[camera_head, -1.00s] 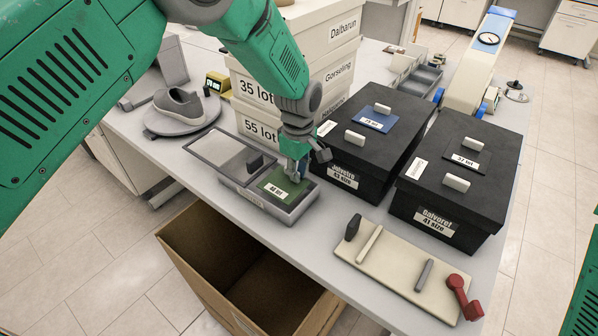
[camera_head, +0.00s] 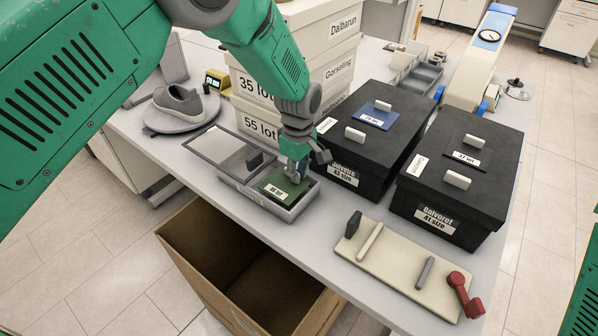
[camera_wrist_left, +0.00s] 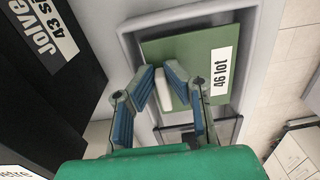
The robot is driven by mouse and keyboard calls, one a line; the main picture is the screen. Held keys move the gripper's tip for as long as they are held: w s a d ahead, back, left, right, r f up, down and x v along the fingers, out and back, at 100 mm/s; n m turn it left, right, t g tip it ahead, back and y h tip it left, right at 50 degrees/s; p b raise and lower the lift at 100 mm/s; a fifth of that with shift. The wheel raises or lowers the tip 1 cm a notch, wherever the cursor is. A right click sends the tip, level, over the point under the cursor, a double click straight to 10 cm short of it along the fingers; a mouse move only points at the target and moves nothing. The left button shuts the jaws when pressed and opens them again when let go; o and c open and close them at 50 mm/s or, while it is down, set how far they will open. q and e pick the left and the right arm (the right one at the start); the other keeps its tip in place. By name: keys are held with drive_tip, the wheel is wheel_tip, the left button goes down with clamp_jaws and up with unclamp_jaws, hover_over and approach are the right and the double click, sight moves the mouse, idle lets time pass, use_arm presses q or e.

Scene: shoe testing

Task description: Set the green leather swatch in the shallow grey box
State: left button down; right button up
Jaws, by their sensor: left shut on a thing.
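The green leather swatch (camera_head: 272,184) has a white label and a white grip tab. It lies within the outline of the shallow grey box (camera_head: 290,215) near the table's front edge. In the left wrist view the swatch (camera_wrist_left: 190,50) is slightly turned inside the box rim (camera_wrist_left: 240,28). I cannot tell whether it touches the box floor. My left gripper (camera_head: 293,177) is over the swatch, and in the left wrist view its fingers (camera_wrist_left: 164,88) are shut on the white tab. The gripper hides part of the swatch in the head view. My right gripper is not in view.
A dark-blocked lid panel (camera_head: 222,148) adjoins the box on the left. Black boxes (camera_head: 345,150) (camera_head: 450,200) stand to the right, white stacked boxes (camera_head: 262,95) behind. A beige board (camera_head: 400,272) lies front right. An open cardboard box (camera_head: 190,262) is below the table edge.

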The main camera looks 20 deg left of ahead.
use_arm(q)
drive_tip(key=shift+f+b, duration=0.4)
drive_tip(key=shift+f, duration=0.4)
drive_tip(key=c, duration=1.5)
unclamp_jaws()
drive_tip(key=shift+c, duration=0.2)
drive_tip(key=shift+r, duration=0.1)
drive_tip(key=shift+w, duration=0.1)
drive_tip(key=shift+r, duration=0.45)
wheel_tip(320, 180, up, 10)
drive_tip(key=shift+r, duration=0.35)
